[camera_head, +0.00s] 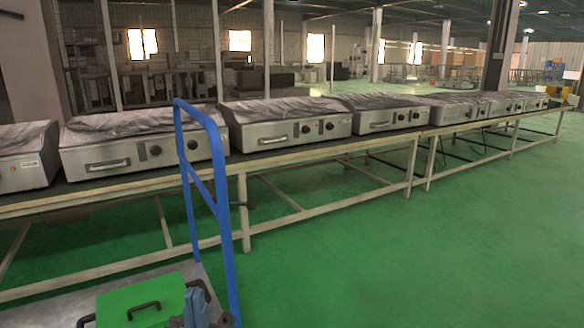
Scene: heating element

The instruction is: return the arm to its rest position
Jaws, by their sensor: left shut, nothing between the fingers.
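My left gripper (196,308) shows only in part at the bottom edge, left of the middle. It is small and dark, and its fingers are shut with nothing between them. It is at the right side of a green case (140,303) with black handles; I cannot tell if they touch. My right gripper is not in view.
The green case lies on a grey cart (50,312) with a blue tubular handle (203,190) standing up beside my gripper. Behind it, a long bench (400,150) carries several steel heating units (290,125) under plastic wrap. The green floor (420,260) at right is clear.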

